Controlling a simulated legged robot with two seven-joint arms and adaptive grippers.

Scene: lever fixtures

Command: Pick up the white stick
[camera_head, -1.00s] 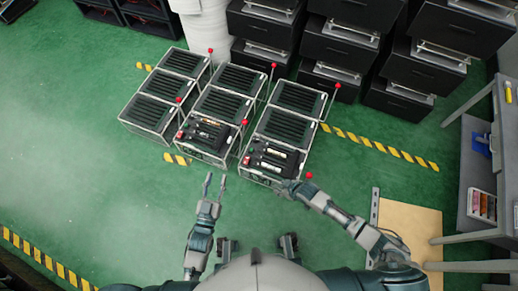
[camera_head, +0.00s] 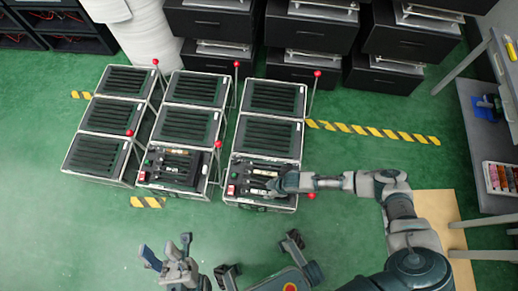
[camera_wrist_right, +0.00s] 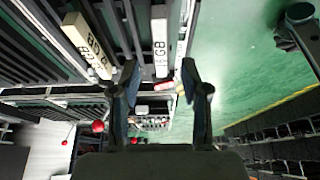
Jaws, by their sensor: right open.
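In the right wrist view, one white stick with dark lettering (camera_wrist_right: 160,40) stands in a dark slotted unit just beyond my right gripper (camera_wrist_right: 160,82). A second white lettered stick (camera_wrist_right: 86,44) lies to its left. My left gripper (camera_head: 167,250) is open and empty over the green floor, in front of the racks.
A middle rack (camera_head: 186,125) and a left rack (camera_head: 108,112) stand alongside, with red-knobbed levers (camera_head: 236,64) rising at their sides. Black drawer cabinets (camera_head: 310,38) stand behind. A grey bench (camera_head: 485,110) is at right. The floor at left is clear.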

